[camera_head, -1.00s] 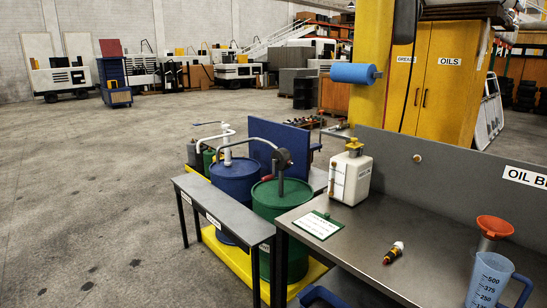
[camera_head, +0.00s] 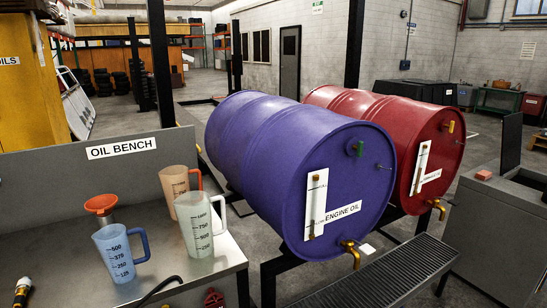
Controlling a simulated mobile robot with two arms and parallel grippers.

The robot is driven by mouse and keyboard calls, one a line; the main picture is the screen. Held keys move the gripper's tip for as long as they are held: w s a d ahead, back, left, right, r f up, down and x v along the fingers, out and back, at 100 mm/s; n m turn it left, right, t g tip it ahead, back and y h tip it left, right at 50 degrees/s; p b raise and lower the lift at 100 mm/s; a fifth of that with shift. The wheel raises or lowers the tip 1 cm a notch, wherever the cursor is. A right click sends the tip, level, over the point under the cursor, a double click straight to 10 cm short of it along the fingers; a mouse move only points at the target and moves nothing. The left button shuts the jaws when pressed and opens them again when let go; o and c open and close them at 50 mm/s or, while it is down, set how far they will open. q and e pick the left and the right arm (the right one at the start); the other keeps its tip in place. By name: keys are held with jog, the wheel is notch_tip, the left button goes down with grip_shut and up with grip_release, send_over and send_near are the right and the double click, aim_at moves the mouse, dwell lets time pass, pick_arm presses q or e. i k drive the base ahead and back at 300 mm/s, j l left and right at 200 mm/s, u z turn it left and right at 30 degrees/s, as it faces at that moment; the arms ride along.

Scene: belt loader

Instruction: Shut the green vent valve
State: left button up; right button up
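The green vent valve (camera_head: 358,148) is a small green knob on the upper right of the front face of the purple drum (camera_head: 270,160), with a thin dark stem to its right. The drum lies on its side on a dark stand and is labelled "ENGINE OIL". It carries a white level gauge (camera_head: 317,205) and a brass tap (camera_head: 350,250) low on the face. Whether the valve stands open or shut is too small to tell. Neither of my grippers is in view.
A dark grate (camera_head: 385,275) lies below the drums. The oil bench (camera_head: 225,262) at left holds jugs and an orange funnel (camera_head: 101,203). A grey cabinet (camera_head: 500,225) stands right.

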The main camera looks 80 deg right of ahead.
aim_at(360, 148)
jog(key=z, duration=2.5)
